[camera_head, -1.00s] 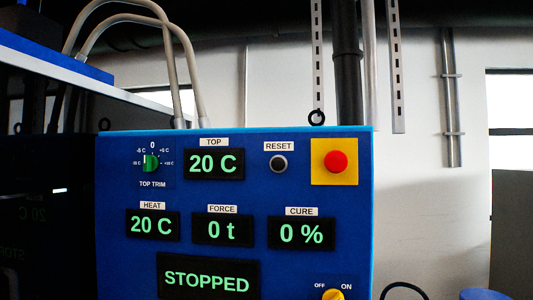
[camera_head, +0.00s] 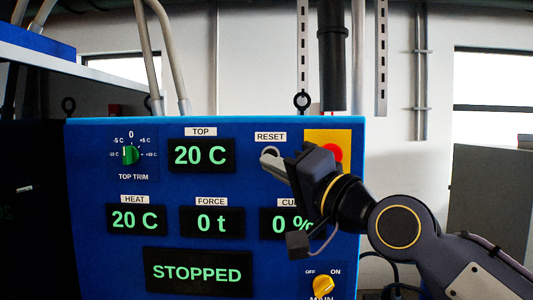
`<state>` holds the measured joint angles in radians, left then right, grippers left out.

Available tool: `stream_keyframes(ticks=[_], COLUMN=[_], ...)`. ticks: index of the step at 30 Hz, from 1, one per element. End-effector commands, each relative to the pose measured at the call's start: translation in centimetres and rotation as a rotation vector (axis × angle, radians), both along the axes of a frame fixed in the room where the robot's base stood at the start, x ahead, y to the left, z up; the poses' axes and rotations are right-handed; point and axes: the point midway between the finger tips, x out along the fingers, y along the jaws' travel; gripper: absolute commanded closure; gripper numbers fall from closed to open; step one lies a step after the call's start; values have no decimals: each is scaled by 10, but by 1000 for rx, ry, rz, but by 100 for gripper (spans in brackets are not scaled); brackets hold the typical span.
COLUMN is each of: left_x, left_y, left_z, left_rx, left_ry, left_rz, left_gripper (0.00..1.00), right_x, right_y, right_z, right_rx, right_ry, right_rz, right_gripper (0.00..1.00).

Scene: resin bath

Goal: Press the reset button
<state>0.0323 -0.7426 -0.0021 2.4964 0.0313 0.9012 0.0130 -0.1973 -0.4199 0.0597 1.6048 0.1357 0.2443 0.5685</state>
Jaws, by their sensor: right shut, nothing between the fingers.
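The blue control panel (camera_head: 85,170) faces me, with the RESET label (camera_head: 270,137) at its upper right. My right gripper (camera_head: 268,156) comes in from the right, shut and empty. Its fingertips are right below the RESET label, at the reset button's place. The black button is hidden behind the fingers, apart from perhaps a sliver of its ring. I cannot tell whether the fingertips touch it. My left gripper is not in view.
A red emergency stop (camera_head: 333,152) on a yellow plate is just right of the gripper, partly covered by it. The yellow main switch (camera_head: 323,285) is below. The TOP TRIM knob (camera_head: 131,155) is at the left. The display (camera_head: 200,270) reads STOPPED.

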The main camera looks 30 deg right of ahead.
Motion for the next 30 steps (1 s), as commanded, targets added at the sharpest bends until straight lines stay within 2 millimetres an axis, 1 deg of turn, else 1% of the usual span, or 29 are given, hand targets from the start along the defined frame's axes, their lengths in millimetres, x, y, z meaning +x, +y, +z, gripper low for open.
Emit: stream_keyframes(ticks=[7, 11, 14, 24, 30], left_x=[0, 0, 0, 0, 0], left_y=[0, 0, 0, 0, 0], left_z=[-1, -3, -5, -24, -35], left_rx=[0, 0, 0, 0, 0], left_ry=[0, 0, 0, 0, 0], left_rz=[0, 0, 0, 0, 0], left_gripper=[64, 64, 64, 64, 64], right_x=[1, 6, 15, 56, 71], right_y=[0, -3, -8, -32, -43], right_z=[-1, -2, -3, -5, -4], right_rx=[-1, -1, 0, -2, -1], right_ry=[1, 4, 4, 2, 4], right_rz=[0, 1, 3, 4, 0], right_gripper=[100, 100, 100, 100, 100])
